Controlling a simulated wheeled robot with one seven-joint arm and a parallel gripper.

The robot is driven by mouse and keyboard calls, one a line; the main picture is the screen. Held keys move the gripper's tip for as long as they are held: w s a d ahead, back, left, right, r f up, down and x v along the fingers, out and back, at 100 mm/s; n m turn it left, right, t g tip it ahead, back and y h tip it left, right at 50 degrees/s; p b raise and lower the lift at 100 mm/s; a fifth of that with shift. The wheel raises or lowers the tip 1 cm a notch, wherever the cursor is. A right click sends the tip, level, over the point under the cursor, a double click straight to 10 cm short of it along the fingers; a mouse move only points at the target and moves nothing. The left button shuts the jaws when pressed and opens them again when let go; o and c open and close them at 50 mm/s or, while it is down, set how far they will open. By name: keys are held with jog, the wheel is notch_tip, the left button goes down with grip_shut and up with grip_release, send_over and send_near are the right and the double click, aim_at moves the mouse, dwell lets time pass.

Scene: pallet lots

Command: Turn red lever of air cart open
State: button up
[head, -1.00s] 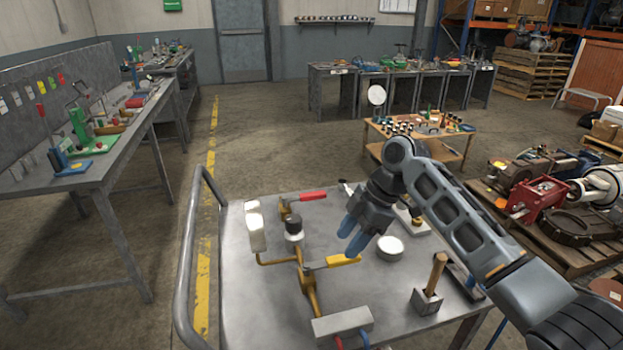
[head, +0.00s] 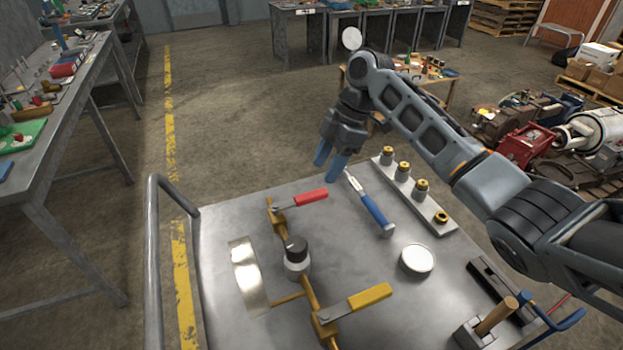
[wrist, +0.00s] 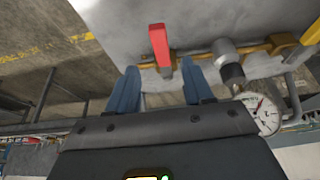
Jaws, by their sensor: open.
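The red lever (head: 312,196) sits on a brass valve at the far end of the brass pipe on the grey cart top (head: 225,210). It points right in the head view. My gripper (head: 329,170) is open and empty, with blue fingers above the cart's far edge, just beyond and right of the red lever's tip. In the wrist view the red lever (wrist: 160,48) shows ahead of the open gripper (wrist: 157,85), in line with the space between the fingers. I cannot tell if any finger touches it.
A yellow lever (head: 362,300) sits nearer on the pipe, past a black-capped fitting (head: 296,255). A blue-handled tool (head: 375,213), a white round lid (head: 417,259) and a rail of brass fittings (head: 430,207) lie to the right. A gauge (wrist: 264,115) shows in the wrist view.

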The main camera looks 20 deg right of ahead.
aim_at(314, 194)
jog(key=shift+p+x, duration=0.45)
jog(key=shift+x, duration=3)
jog(key=shift+s, duration=0.1)
grip_shut()
